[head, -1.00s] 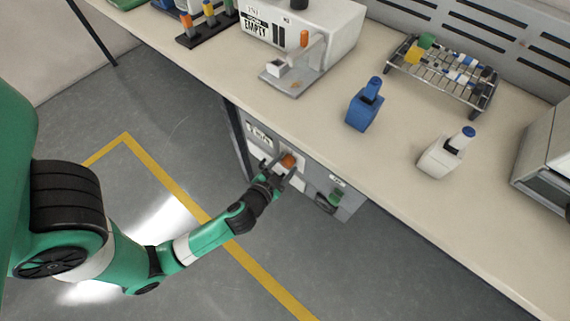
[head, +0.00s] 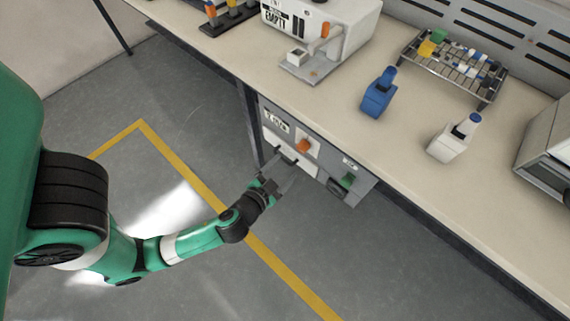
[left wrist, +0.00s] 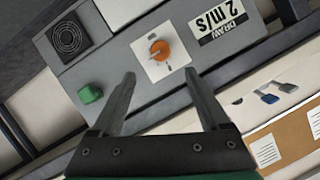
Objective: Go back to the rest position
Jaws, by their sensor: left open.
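My left gripper (head: 281,172) is open and empty in front of the grey control panel (head: 323,157) under the table. The panel carries an orange knob (head: 304,146) on a white plate and a green button (head: 347,181). In the left wrist view the open fingers (left wrist: 162,98) stand below the orange knob (left wrist: 160,50), which shows beyond them, with clear space around it. The green button (left wrist: 90,94) is to the left there, and a label reading "DRAW 2 m/s" (left wrist: 222,24) is at the upper right. My right gripper is not in view.
On the table (head: 410,175) stand a white machine marked "EMPTY" (head: 345,35), a blue bottle-like block (head: 378,95), a white one with a blue top (head: 453,140), and a wire rack (head: 455,65). The floor beside my left arm is clear.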

